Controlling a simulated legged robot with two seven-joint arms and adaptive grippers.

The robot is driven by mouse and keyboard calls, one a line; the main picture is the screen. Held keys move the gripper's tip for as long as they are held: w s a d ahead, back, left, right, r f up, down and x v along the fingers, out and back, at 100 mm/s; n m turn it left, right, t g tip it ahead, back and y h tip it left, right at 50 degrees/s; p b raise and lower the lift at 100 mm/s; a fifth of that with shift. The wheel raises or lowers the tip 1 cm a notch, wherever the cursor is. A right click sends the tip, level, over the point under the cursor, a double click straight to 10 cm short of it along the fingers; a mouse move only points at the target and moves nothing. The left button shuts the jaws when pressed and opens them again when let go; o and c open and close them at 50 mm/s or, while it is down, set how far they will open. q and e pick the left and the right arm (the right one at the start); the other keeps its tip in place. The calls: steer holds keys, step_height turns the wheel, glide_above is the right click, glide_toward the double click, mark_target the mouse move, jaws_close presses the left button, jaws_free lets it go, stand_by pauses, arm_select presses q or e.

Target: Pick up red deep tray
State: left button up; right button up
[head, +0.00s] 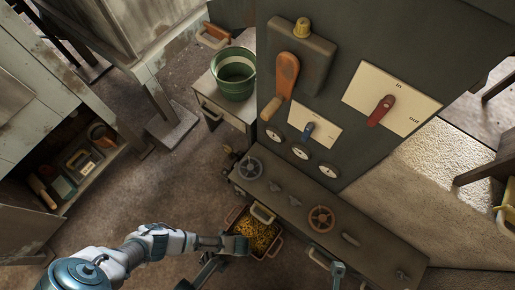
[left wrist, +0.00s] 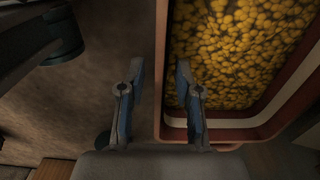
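The red deep tray (head: 277,246) is on the floor side of the machine's low dark bench, filled with small yellow pieces. It also shows in the left wrist view (left wrist: 161,60), at the right. My left gripper (head: 238,245) is at the tray's left side. In the left wrist view its two fingers (left wrist: 157,95) are apart, one left of the tray's left wall and one over the tray's inside. I cannot tell whether they touch the wall. A teal part at the bottom edge appears to be my right gripper (head: 338,269); its fingers are not clear.
The dark bench (head: 375,243) with valve wheels and levers stands right of the tray. A green bucket (head: 234,74) stands on a small cabinet behind. A low shelf with tools (head: 88,166) is at the left. Open floor (head: 150,195) lies between.

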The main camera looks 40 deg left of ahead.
arm_select(q)
steer(key=shift+w+r, duration=0.1)
jaws_close()
stand_by(0.5)
